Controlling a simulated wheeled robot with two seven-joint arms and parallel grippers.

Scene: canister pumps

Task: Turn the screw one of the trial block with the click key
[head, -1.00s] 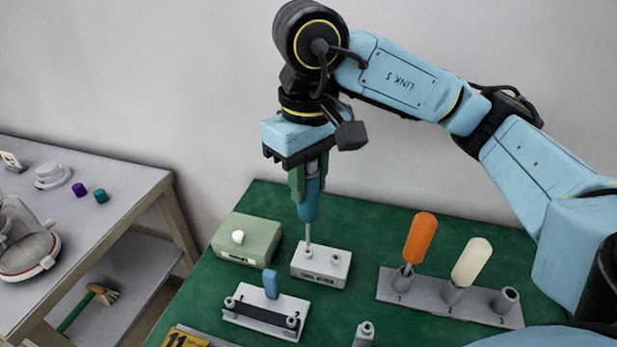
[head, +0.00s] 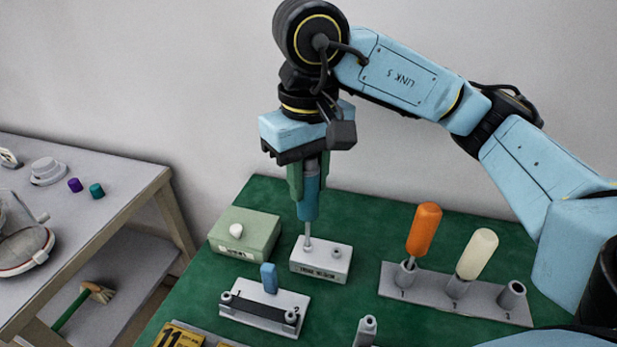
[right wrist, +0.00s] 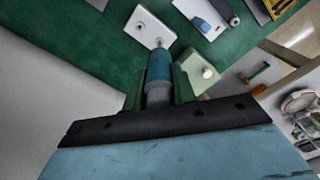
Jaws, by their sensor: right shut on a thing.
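The white trial block (head: 318,268) stands on the green table mat, with two screws on its top. My right gripper (head: 308,187) points down above it, shut on the teal handle of the click key (head: 309,207). The key is about upright, and its thin shaft reaches down to the left screw (head: 307,248), seemingly touching it. The right screw (head: 337,253) is uncovered. In the right wrist view the key (right wrist: 159,68) sits between the fingers, its tip over one screw of the block (right wrist: 147,33). My left gripper is out of view.
A green box with a white knob (head: 245,235) stands close left of the block. A grey rack (head: 432,288) holds orange and cream handled tools at right, its third socket empty. A white fixture with a blue tab (head: 258,317) lies in front. A side table (head: 120,190) is at left.

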